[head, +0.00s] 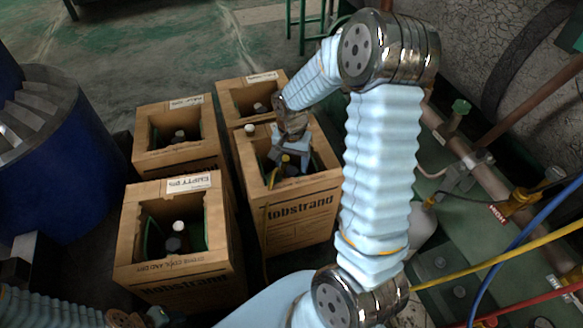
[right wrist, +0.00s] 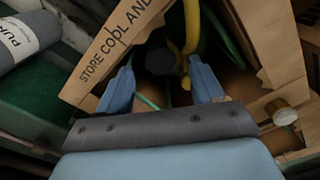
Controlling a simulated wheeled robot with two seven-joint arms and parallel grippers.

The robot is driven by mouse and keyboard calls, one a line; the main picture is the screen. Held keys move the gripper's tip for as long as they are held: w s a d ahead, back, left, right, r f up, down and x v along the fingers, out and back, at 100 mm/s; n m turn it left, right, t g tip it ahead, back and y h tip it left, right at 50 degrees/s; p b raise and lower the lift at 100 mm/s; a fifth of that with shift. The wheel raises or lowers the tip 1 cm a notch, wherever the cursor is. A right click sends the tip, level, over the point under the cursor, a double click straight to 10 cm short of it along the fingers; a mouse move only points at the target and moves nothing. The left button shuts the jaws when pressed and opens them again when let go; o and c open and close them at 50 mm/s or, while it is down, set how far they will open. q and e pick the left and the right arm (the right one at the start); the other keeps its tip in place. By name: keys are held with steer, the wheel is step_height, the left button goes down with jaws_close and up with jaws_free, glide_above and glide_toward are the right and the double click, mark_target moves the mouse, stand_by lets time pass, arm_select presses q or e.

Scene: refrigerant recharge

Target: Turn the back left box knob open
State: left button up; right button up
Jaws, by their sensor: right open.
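The back left box (head: 143,158) is an open brown carton with a dark knob (head: 180,136) inside, in the head view. My right gripper (head: 287,160) is not at that box; it reaches down into the front right box (head: 290,215). In the right wrist view its two blue fingers (right wrist: 162,66) are open, with a dark knob (right wrist: 160,58) between or just beyond their tips. I cannot tell whether they touch it. A yellow hose (right wrist: 191,28) runs beside this knob. Part of my left arm shows at the bottom left, but its gripper is not visible.
The front left box (head: 127,235) and back right box (head: 228,100) stand close by. A blue drum (head: 75,170) is at the left. Pipes and coloured hoses (head: 520,250) fill the right side. A brass-and-white cap (right wrist: 283,113) sits at the right of the wrist view.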

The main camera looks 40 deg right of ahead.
mark_target(292, 173)
steer(key=shift+f, duration=1.4)
steer(key=c, duration=1.1)
steer(key=shift+o, duration=0.2)
